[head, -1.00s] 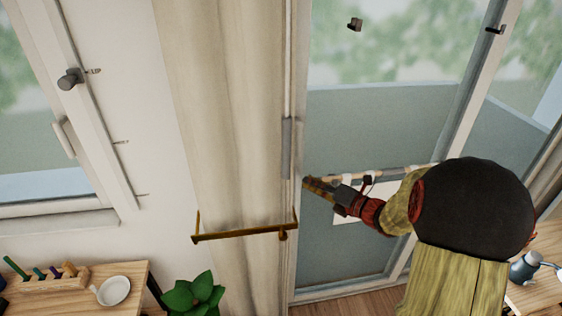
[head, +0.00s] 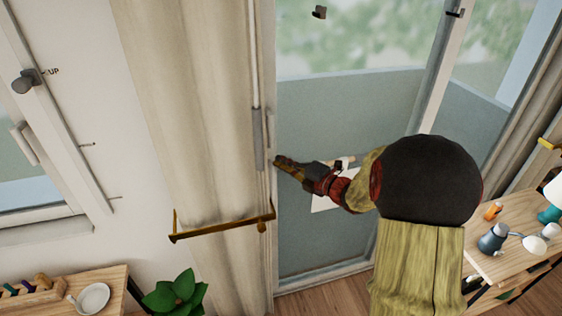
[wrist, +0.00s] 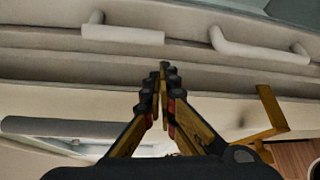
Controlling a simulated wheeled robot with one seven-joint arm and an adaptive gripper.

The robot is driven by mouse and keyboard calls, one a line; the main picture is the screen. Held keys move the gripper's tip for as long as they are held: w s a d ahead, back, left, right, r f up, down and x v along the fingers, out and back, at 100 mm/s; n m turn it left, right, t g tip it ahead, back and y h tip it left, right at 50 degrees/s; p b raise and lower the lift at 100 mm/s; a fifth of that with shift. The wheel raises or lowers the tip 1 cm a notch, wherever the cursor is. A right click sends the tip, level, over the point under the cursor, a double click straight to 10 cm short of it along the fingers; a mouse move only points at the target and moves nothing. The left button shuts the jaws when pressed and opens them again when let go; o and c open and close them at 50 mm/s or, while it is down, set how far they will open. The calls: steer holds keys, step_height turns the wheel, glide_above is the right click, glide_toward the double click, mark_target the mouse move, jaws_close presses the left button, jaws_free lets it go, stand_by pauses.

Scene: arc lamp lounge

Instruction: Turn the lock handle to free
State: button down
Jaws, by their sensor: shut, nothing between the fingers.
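My gripper (head: 277,160) is shut and empty, its fingertips close to the edge of the glass door's frame beside the curtain. In the wrist view the closed fingers (wrist: 165,72) point at pale frame rails. That view shows a white, bent lever handle (wrist: 258,48) to the right of the fingertips and a flatter white handle (wrist: 120,34) to the left. Both are apart from the fingers. In the head view a grey upright grip (head: 258,125) shows on the frame just left of my gripper. I cannot tell for sure which one is the lock handle.
A green plant (head: 175,294) stands below. Desks stand at left (head: 122,290) and right (head: 495,262). A dark knob (head: 27,80) is on the left window.

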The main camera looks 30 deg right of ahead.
steer(key=x, duration=0.7)
steer(key=shift+w, duration=0.3)
